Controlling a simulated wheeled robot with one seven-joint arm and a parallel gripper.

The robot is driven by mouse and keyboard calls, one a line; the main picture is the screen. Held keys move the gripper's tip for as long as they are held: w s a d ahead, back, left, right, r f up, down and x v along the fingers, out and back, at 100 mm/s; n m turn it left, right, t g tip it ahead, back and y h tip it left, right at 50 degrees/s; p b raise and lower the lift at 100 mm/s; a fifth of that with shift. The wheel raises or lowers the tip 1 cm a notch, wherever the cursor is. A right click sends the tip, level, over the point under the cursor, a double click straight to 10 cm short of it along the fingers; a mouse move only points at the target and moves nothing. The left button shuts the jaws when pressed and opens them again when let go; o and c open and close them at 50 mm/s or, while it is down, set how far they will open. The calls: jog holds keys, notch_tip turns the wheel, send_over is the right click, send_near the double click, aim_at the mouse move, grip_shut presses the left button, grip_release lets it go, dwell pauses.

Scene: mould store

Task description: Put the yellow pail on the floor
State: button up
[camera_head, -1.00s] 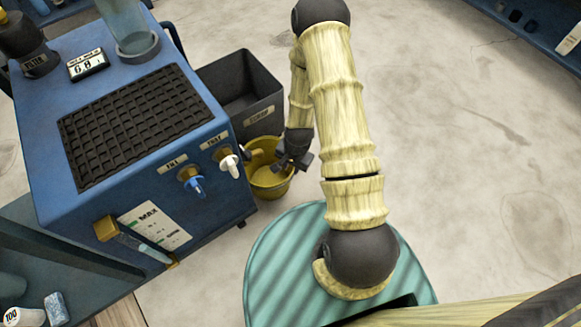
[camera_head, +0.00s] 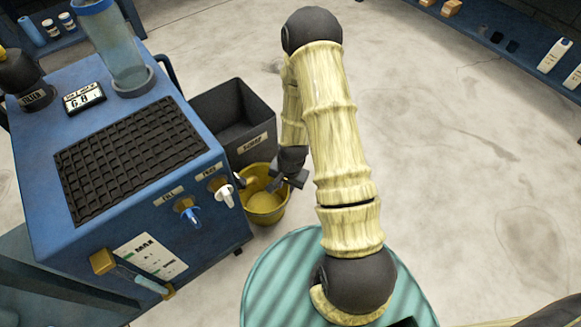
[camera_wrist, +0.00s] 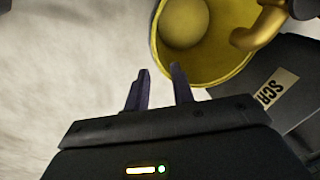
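The yellow pail (camera_head: 265,212) is beside the blue machine, low down in front of the dark bin. I cannot tell whether it rests on the floor or hangs. The wrist view shows its open mouth and inner wall (camera_wrist: 218,62), with a yellow curved tube-like part (camera_wrist: 262,32) crossing the rim. My gripper (camera_head: 280,187) is at the pail's right side in the head view. In the wrist view its two fingers (camera_wrist: 159,86) are apart with only floor between them, and the right fingertip is close to the rim. Whether it touches is unclear.
The blue machine (camera_head: 215,165) with a black grid top, blue and white taps stands left. A dark bin (camera_head: 262,143) is behind the pail; its label shows in the wrist view (camera_wrist: 275,88). Open floor (camera_head: 450,170) lies right. A shelf (camera_head: 500,45) is far right.

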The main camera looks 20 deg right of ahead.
jog(key=s+r+n, duration=0.2)
jog(key=r+n, duration=0.1)
jog(key=r, duration=0.6)
jog(key=s+r+n+t, duration=0.1)
jog(key=s+r+n, duration=0.1)
jog(key=r, duration=0.8)
jog(key=s+r+n, duration=0.3)
jog(key=r, duration=0.6)
jog(key=shift+s+a+r+n+t+h, duration=0.2)
jog(key=shift+s+a+n+t+h, duration=0.1)
jog(key=shift+s+h, duration=0.1)
